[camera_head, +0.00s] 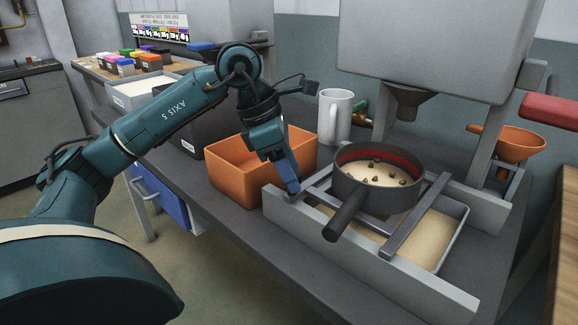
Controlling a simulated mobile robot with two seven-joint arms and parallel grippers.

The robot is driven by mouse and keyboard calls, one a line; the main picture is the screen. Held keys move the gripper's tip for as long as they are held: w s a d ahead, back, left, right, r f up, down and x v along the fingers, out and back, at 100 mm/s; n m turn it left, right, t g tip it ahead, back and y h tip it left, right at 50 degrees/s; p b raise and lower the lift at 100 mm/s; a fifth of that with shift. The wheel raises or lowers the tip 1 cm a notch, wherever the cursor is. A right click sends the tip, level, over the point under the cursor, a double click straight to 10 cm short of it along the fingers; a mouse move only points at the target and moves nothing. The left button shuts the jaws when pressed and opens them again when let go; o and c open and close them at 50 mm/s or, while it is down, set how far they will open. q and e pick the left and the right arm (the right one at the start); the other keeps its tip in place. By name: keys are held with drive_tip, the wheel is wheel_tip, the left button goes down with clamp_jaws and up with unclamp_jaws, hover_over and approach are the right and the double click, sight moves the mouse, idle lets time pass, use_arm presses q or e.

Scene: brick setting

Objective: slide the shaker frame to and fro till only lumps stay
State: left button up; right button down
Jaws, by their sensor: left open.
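The shaker frame (418,215) is a set of grey rails across a low light-grey stand. A dark round sieve pan (350,189) with a red inner band sits on it, its black handle (345,217) pointing to the lower left. Pale sand (368,173) with several brown lumps lies in the pan. A grey tray (462,226) with pale sand stands under the frame. My left gripper (291,188) is open, fingers down, at the frame's left end beside the orange bin; contact cannot be told. My right gripper is not in view.
An orange bin (228,170) stands left of the frame, with a white mug (333,118) behind. A grey hopper (408,97) hangs above and behind the pan. An orange funnel (517,143) is at right.

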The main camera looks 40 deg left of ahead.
use_arm(q)
drive_tip(key=p+v, duration=0.3)
drive_tip(key=v, duration=1)
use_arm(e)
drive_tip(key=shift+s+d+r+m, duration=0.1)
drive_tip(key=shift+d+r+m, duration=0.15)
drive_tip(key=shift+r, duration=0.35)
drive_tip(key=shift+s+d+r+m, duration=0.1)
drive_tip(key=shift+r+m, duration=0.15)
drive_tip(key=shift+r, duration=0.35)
use_arm(q)
drive_tip(key=shift+r, duration=0.1)
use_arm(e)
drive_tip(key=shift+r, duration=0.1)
